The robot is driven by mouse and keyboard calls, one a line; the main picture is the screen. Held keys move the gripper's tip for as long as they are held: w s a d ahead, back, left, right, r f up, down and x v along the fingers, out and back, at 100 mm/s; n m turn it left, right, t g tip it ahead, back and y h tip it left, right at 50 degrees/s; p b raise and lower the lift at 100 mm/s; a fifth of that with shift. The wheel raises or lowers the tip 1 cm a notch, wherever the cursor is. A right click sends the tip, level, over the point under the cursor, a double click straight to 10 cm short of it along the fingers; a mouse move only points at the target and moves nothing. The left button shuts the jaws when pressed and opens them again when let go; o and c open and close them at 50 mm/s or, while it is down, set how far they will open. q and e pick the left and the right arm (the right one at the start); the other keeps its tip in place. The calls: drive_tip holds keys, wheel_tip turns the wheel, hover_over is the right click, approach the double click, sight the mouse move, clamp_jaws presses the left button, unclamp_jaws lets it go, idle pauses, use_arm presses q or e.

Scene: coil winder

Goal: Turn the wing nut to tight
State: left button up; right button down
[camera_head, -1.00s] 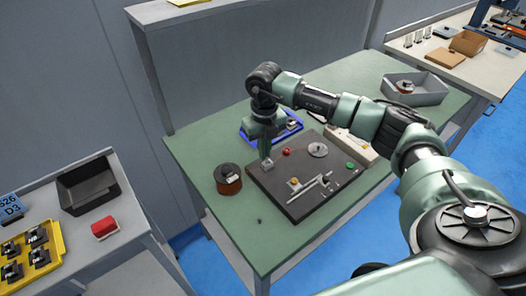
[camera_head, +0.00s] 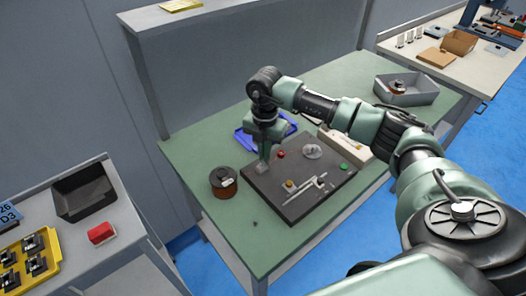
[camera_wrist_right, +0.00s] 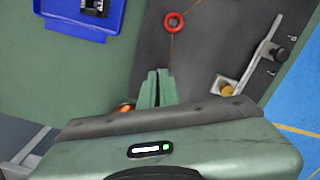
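The dark winder board (camera_head: 320,199) lies on the green table. It bears a red ring (camera_wrist_right: 173,22), a pale disc (camera_head: 312,151), a green button (camera_head: 343,167) and a brass-coloured piece (camera_wrist_right: 227,91) beside a metal bar. My right gripper (camera_head: 262,168) points down at the board's left part; it also shows in the wrist view (camera_wrist_right: 157,74). Its two fingers are close together, and what is between or under their tips is hidden. A thin wire runs from the red ring toward the fingertips. I cannot make out the wing nut. My left gripper is not in view.
A copper spool (camera_head: 223,182) stands left of the board, close to the gripper. A blue tray (camera_head: 244,147) lies behind it. A grey bin (camera_head: 421,97) stands at the table's back right. The table's front left is mostly free.

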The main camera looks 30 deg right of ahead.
drive_tip(key=m, duration=0.3)
drive_tip(key=m+p, duration=0.1)
drive_tip(key=m, duration=0.1)
drive_tip(key=shift+s+d+r, duration=0.2)
drive_tip(key=shift+s+d, duration=0.05)
drive_tip(key=shift+m, duration=0.3)
drive_tip(key=c, duration=1.7)
unclamp_jaws()
drive_tip(key=shift+s+f, duration=0.1)
drive_tip(key=shift+a, duration=0.1)
wheel_tip(320, 180, up, 8)
drive_tip(key=shift+f+b, duration=0.1)
drive_tip(key=shift+b, duration=0.55)
